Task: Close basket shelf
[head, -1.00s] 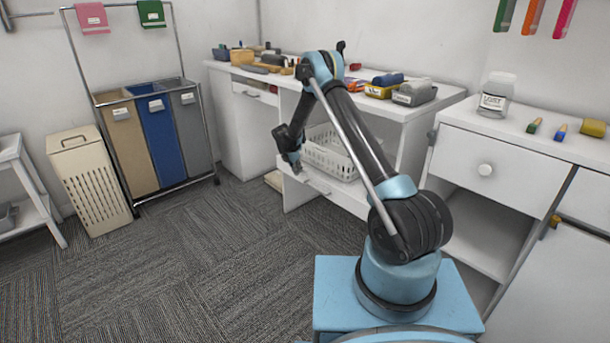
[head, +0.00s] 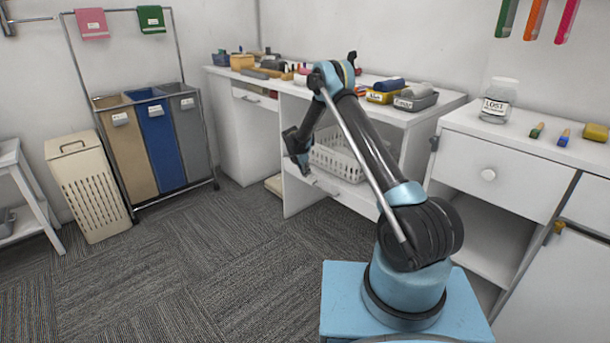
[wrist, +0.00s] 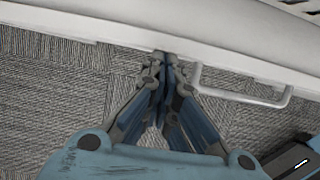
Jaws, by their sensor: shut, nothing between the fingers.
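The basket shelf (head: 350,199) is a white pull-out shelf under the white desk, with a bar handle on its front. A white slatted basket (head: 336,157) stands on it, partly hidden behind my arm. In the wrist view the shelf's front edge (wrist: 110,34) runs across the top, and the handle (wrist: 240,97) sticks out right of my fingers. My gripper (wrist: 165,58) is shut and empty, its tips at the shelf front, left of the handle. I cannot tell if they touch it. In the head view my gripper hangs low before the shelf, its tips hard to make out.
The desk top (head: 350,92) holds tools and small bins. A white drawer cabinet (head: 500,160) with a jar on top stands at right. A beige hamper (head: 90,190) and a three-bin sorter (head: 155,150) stand at left. The carpet between is clear.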

